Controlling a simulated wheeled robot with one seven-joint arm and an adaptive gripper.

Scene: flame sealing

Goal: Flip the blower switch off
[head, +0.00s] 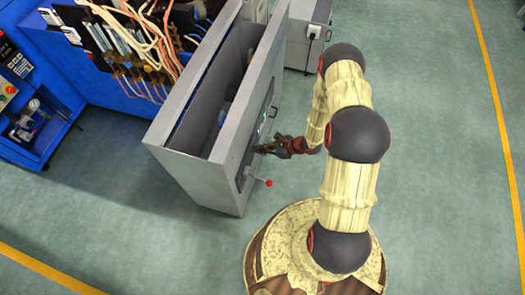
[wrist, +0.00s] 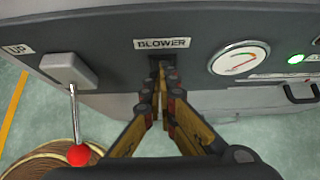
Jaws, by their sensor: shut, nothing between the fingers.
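The BLOWER label (wrist: 163,43) is on the dark panel of a grey cabinet, near the top middle of the wrist view. A small dark switch or slot (wrist: 169,57) sits just below the label. My gripper (wrist: 163,80) is shut and empty, with its fingertips right at that spot, covering most of it. I cannot tell whether the fingertips touch the switch or which way the switch is set. In the head view, my gripper (head: 265,149) reaches the right face of the grey cabinet (head: 190,172).
A round gauge (wrist: 238,58) and a green light (wrist: 296,59) lie to the right. Blue machinery with cables (head: 110,40) stands behind. The floor on the right is clear.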

